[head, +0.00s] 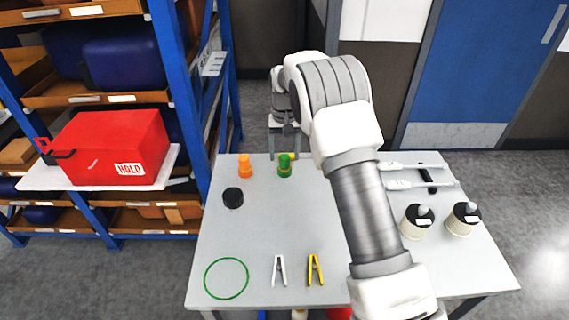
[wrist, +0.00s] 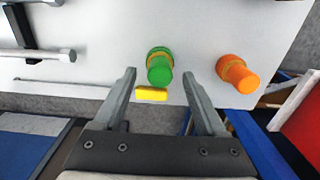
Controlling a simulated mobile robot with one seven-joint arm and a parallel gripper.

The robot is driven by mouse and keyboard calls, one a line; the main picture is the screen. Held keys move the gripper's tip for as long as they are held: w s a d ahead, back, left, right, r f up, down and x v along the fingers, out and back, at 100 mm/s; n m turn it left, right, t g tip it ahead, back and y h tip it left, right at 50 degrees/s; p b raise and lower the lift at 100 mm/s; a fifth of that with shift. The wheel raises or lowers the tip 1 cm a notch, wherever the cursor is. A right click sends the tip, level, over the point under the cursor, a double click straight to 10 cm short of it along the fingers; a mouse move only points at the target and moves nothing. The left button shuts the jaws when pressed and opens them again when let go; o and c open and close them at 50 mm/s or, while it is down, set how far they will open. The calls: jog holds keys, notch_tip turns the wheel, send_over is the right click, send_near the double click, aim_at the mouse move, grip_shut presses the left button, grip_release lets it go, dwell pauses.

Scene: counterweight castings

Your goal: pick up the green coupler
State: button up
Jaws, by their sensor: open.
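The green coupler (head: 285,165) stands upright on the grey table (head: 260,230) near its far edge. In the wrist view the green coupler (wrist: 159,66) has a yellowish band and lies ahead of my fingertips, between their lines. My gripper (head: 285,143) is at the table's far edge, beside the green coupler in the head view. It also shows in the wrist view (wrist: 158,80), open and empty, its fingers apart on either side. A small yellow block (wrist: 151,94) shows between the fingers, close to the coupler; I cannot tell what it is.
An orange coupler (head: 245,167) stands left of the green one, with a black cylinder (head: 233,198) nearby. A green ring (head: 226,278), a white clip (head: 279,270) and a yellow clip (head: 315,269) lie nearer. A blue shelf with a red box (head: 110,150) is left.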

notch_tip(320, 180, down, 2)
grip_shut()
dwell(0.4)
jog(key=shift+r, duration=0.15)
notch_tip(320, 180, up, 4)
jog(key=shift+r, duration=0.15)
jog(key=d+r, duration=0.6)
jog(key=d, duration=0.5)
jog(key=shift+d+r, duration=0.25)
jog(key=shift+d, duration=0.1)
jog(key=shift+s, duration=0.1)
